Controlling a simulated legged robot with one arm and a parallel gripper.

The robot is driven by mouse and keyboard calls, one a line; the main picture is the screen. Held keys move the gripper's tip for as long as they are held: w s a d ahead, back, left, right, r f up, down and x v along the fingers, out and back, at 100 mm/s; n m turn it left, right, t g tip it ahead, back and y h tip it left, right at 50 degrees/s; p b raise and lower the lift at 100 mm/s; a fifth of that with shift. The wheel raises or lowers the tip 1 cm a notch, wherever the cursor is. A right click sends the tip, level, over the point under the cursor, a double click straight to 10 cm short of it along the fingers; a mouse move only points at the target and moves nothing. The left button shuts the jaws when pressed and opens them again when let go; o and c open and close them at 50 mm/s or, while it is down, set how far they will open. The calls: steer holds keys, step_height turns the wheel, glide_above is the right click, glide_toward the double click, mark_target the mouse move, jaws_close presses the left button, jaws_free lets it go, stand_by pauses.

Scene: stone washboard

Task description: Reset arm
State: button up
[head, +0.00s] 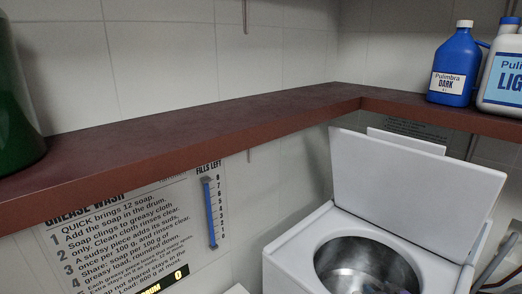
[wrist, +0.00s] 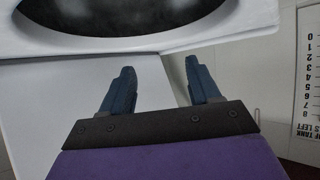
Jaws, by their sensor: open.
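My gripper (wrist: 156,92) shows in the wrist view with its two dark blue fingers spread apart and nothing between them. The white front of a washing machine (wrist: 90,85) lies beyond the fingers, with the dark round drum opening at the top of that view. My gripper is not in the head view. There the white top-loading washer (head: 295,262) stands at the lower right with its lid (head: 410,190) raised. Some cloth-like items (head: 378,280) lie inside the metal drum.
A dark red shelf (head: 200,135) runs along the wall and turns the corner. A blue bottle (head: 455,70) and a white-and-blue jug (head: 503,82) stand on it at right, a green container (head: 15,100) at left. A grease wash sign (head: 120,235) hangs below.

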steer(key=s+a+r+n+g, duration=0.1)
steer(key=s+a+r+g, duration=0.25)
steer(key=a, duration=0.35)
steer(key=s+a+r+n+g, duration=0.1)
steer(key=s+a+r+g, duration=0.2)
steer(key=s+a, duration=0.3)
steer(key=s+a+r+g, duration=0.2)
steer(key=s+a+r, duration=0.1)
steer(key=s, duration=0.6)
steer(key=s+a+r+m+g, duration=0.1)
steer(key=s+a+r+g, duration=0.2)
steer(key=s, duration=0.7)
steer(key=s+a+r+m+g, duration=0.1)
steer(key=s+a+r, duration=0.3)
steer(key=s, duration=0.5)
steer(key=a+g, duration=0.1)
steer(key=a, duration=0.1)
steer(key=shift+s+a+r, duration=0.3)
steer(key=shift+a, duration=0.05)
steer(key=shift+g, duration=0.25)
steer(key=shift+c, duration=0.3)
